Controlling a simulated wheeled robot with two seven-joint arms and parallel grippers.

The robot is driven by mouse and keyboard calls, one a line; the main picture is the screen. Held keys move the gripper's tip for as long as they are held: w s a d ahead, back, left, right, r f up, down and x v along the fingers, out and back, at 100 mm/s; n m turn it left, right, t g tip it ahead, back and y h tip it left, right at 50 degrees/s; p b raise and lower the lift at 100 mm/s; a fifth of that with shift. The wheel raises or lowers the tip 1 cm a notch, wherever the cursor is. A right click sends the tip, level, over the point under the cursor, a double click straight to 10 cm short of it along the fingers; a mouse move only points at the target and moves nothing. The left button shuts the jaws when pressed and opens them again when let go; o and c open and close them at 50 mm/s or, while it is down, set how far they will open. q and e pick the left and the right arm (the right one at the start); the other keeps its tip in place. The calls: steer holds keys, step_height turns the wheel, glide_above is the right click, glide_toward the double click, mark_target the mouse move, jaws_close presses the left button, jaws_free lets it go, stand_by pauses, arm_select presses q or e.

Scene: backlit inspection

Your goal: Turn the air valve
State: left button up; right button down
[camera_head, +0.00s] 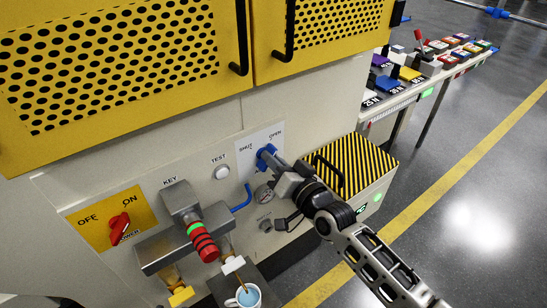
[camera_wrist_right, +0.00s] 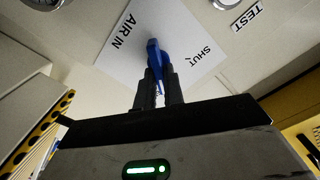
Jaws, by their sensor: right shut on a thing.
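The air valve has a blue handle (camera_head: 267,157) on a white plate (camera_head: 258,140) marked SHUT and OPEN on the machine's front. In the head view my right gripper (camera_head: 271,160) reaches the handle from the lower right. In the right wrist view the blue handle (camera_wrist_right: 153,58) stands between the two dark fingers of my right gripper (camera_wrist_right: 158,85), which are shut on it. The plate (camera_wrist_right: 185,35) there reads AIR IN and SHUT. The fingers hide part of the handle, so its exact angle is hard to tell. My left gripper is not in view.
A striped box (camera_head: 365,165) stands close on the right.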

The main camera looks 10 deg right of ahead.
steer(key=shift+f+m, duration=0.1)
steer(key=shift+m, duration=0.7)
steer(key=c, duration=1.5)
jaws_free()
steer(key=shift+s, duration=0.1)
steer(key=v, duration=1.5)
steer(key=shift+s+d+b, duration=0.2)
steer(key=shift+s+b, duration=0.1)
steer(key=s+a+f+n+g+h, duration=0.3)
steer(key=s+f+n+g, duration=0.3)
steer(key=s+f, duration=0.3)
step_height(320, 180, down, 5)
steer(key=shift+a+r+n+h, duration=0.1)
steer(key=shift+a+n+h, duration=0.1)
steer(key=shift+n+h, duration=0.25)
